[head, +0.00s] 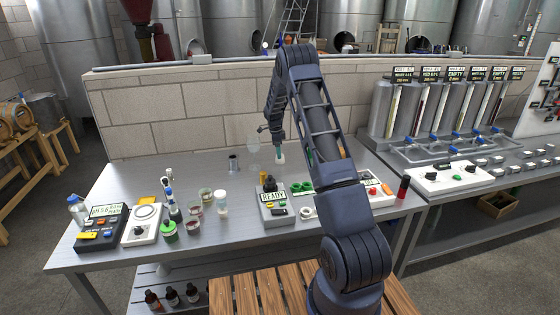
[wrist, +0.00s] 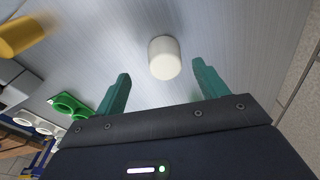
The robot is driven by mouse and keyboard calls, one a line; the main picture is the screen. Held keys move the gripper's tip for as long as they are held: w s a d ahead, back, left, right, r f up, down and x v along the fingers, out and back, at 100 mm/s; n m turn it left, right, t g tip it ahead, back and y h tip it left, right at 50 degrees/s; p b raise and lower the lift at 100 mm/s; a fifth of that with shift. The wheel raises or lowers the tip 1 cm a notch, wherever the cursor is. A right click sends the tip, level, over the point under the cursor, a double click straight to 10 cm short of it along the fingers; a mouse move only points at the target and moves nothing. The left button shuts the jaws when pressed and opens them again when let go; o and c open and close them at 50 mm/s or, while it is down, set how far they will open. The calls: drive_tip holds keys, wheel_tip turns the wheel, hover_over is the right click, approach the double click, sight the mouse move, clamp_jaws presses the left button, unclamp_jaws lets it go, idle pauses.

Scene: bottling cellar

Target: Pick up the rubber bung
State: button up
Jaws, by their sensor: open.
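The rubber bung, by its look, is a small cream-white stub (wrist: 164,58) standing on the grey metal bench in the wrist view. It lies ahead of and between the two teal fingers of my gripper (wrist: 160,90), touching neither as far as I can see. In the head view the bung (head: 281,159) is a small pale spot just below my gripper (head: 280,149), near the back of the bench. My gripper is open and empty. My arm hides part of the bench to the right of it.
A green holder with round sockets (wrist: 70,104) and a yellow cylinder (wrist: 22,36) lie to the left in the wrist view. A box reading READY (head: 274,208) stands in front. The bench's back left is clear.

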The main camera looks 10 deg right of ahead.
drive_tip(key=f, duration=0.3)
drive_tip(key=d+f, duration=0.1)
drive_tip(key=f, duration=0.1)
drive_tip(key=shift+w, duration=0.25)
drive_tip(key=shift+r, duration=0.1)
drive_tip(key=c, duration=1.1)
